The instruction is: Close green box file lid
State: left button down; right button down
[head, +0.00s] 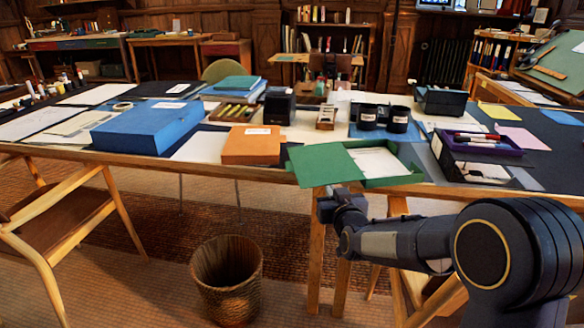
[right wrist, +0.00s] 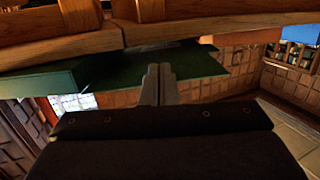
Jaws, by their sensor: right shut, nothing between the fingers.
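The green box file (head: 404,179) stands at the table's front edge in the head view, with white papers inside. Its green lid (head: 322,165) is open and folded out to the left, with its front corner reaching past the table edge. My right gripper (head: 329,192) is just below the lid, in front of the table edge. In the right wrist view the fingers (right wrist: 158,84) are together with nothing between them. The green lid (right wrist: 185,68) shows behind the fingertips there; I cannot tell whether they touch it. My left gripper is not in view.
An orange box (head: 251,146) sits close to the lid's left, and a blue box (head: 147,128) lies farther left. Two black cups (head: 367,117) stand behind the file. A wicker basket (head: 227,278) stands on the floor.

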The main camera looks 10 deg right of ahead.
jog(key=shift+r, duration=0.15)
jog(key=shift+a+r+p, duration=0.15)
jog(key=shift+r+p, duration=0.55)
jog(key=shift+r, duration=0.3)
jog(key=shift+r+p, duration=0.65)
jog(key=shift+r, duration=0.35)
